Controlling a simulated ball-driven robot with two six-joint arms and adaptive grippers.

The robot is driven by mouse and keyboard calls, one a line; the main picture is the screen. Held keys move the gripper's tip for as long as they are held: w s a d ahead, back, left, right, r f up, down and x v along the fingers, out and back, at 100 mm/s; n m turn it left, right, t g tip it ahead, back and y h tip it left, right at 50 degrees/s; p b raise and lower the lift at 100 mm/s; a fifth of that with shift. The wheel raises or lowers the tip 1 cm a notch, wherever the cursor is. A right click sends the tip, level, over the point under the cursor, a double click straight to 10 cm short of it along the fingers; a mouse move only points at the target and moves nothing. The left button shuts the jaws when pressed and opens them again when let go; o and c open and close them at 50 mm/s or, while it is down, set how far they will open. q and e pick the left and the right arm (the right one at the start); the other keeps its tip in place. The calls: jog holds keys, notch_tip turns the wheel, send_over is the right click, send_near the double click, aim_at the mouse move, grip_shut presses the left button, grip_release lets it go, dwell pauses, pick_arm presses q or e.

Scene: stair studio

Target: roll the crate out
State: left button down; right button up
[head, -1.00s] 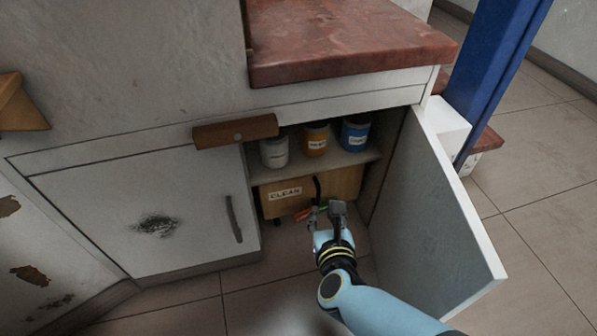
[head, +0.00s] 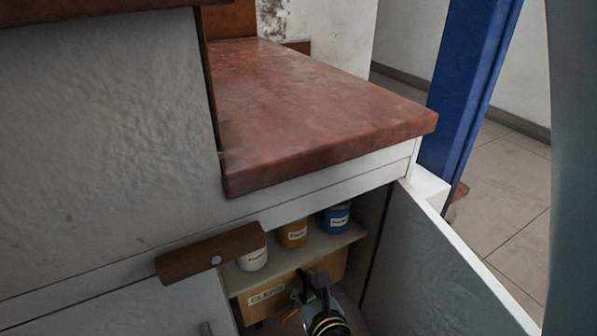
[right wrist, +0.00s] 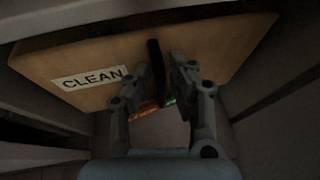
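The wooden crate (head: 322,265) with a CLEAN label stands in the open cupboard's lower space, under a shelf. In the right wrist view the crate front (right wrist: 215,45) fills the upper part, with a dark upright handle (right wrist: 154,62) on it. My right gripper (head: 304,285) reaches into the cupboard at the crate front. In the wrist view its fingers (right wrist: 159,72) are apart, one on each side of the handle. I cannot tell whether they touch it. My left gripper is out of view.
The open cupboard door (head: 425,270) stands right of my right arm. The shelf (head: 290,258) above the crate bears white, orange and blue jars (head: 336,219). A red-brown step (head: 320,115) overhangs the cupboard. A blue post (head: 465,100) stands behind the door.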

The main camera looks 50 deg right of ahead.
jog(key=shift+c, duration=0.3)
grip_shut()
dwell(0.3)
